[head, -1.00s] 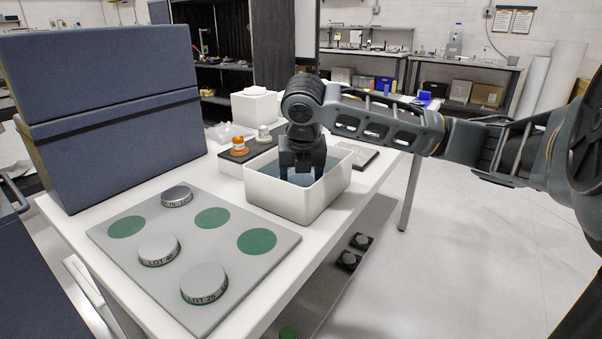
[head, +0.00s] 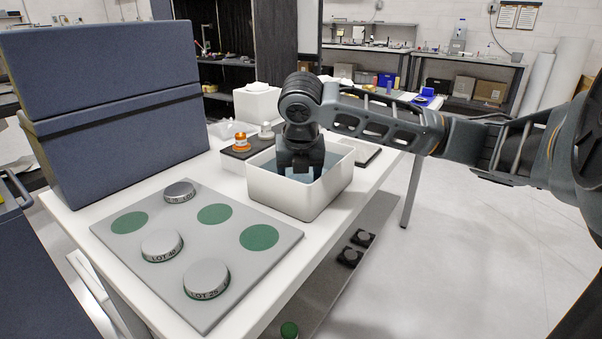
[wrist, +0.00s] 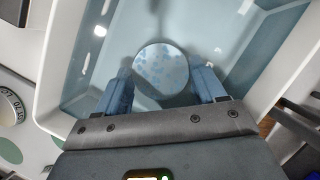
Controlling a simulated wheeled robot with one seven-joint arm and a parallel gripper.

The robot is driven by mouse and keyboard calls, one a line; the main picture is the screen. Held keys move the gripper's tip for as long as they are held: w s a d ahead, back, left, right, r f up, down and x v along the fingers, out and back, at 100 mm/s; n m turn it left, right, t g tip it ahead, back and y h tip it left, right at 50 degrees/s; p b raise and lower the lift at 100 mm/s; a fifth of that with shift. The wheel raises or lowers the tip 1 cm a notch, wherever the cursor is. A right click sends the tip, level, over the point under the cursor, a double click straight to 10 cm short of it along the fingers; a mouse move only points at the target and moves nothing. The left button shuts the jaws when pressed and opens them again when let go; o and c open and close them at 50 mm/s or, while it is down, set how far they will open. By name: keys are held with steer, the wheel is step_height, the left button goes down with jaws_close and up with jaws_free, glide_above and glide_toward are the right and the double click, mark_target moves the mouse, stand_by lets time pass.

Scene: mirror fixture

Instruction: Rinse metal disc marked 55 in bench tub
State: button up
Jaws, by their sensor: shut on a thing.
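My gripper (head: 300,172) points down into the white bench tub (head: 318,204), which holds bluish water. In the wrist view my gripper (wrist: 160,88) has its two fingers on either side of a round metal disc (wrist: 160,66), shut on it inside the tub (wrist: 48,100). The disc's top looks mottled with pale blue spots, and no number can be read on it. The disc is hidden in the head view. On the grey board (head: 215,314) stand discs marked LOT 46 (head: 161,243), LOT 25 (head: 206,277) and one with an unclear mark (head: 180,190).
Bare green spots (head: 259,237) show on the board. A blue-grey case (head: 120,145) stands at the left. An orange-capped item (head: 241,142) sits on a dark tray behind the tub. A flat grey plate (head: 366,153) lies right of the tub.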

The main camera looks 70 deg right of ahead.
steer(key=shift+d, duration=0.2)
steer(key=shift+s+d, duration=0.2)
steer(key=shift+d, duration=0.4)
steer(key=shift+a, duration=0.1)
stand_by(0.3)
steer(key=shift+w+a, duration=0.2)
steer(key=shift+a, duration=0.5)
steer(key=shift+d, duration=0.2)
steer(key=shift+s+d, duration=0.2)
steer(key=shift+d, duration=0.4)
steer(key=shift+r, duration=0.15)
step_height(320, 180, up, 10)
steer(key=p, duration=0.7)
stand_by(0.4)
